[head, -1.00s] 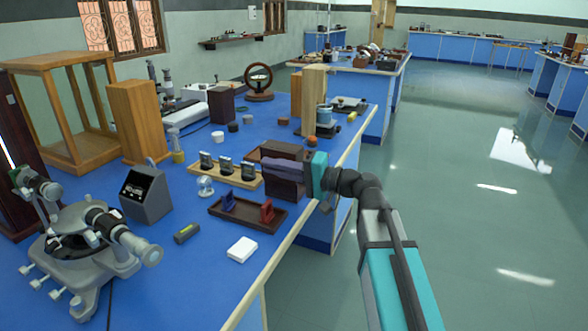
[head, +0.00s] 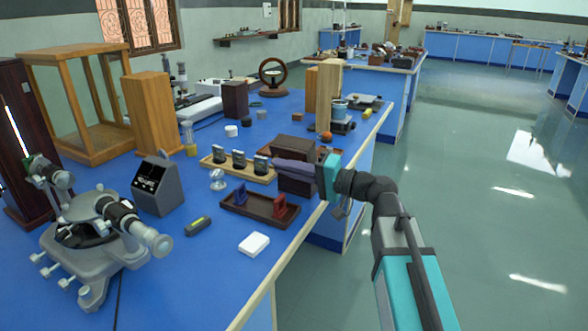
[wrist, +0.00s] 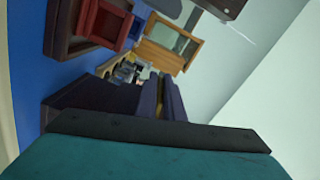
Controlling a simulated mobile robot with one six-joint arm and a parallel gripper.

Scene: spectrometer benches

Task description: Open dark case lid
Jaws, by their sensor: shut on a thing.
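The dark brown case (head: 298,186) stands near the right edge of the blue bench, behind a small dark tray. Its dark lid (head: 290,146) shows as a brown panel above and behind the case body. How far the lid is raised is hard to tell. My gripper (head: 293,167) comes in from the right, its dark fingers level across the case top and shut on the lid. The fingers hide part of the lid and the contact. In the wrist view the two fingers (wrist: 160,98) point away, with the dark case side (wrist: 88,98) at their left.
The dark tray (head: 238,211) with blue and red holders lies just in front of the case. A wooden rack (head: 222,170) of small black items is at its left, and a white box (head: 254,244) lies nearer. Open floor (head: 460,180) is to the right.

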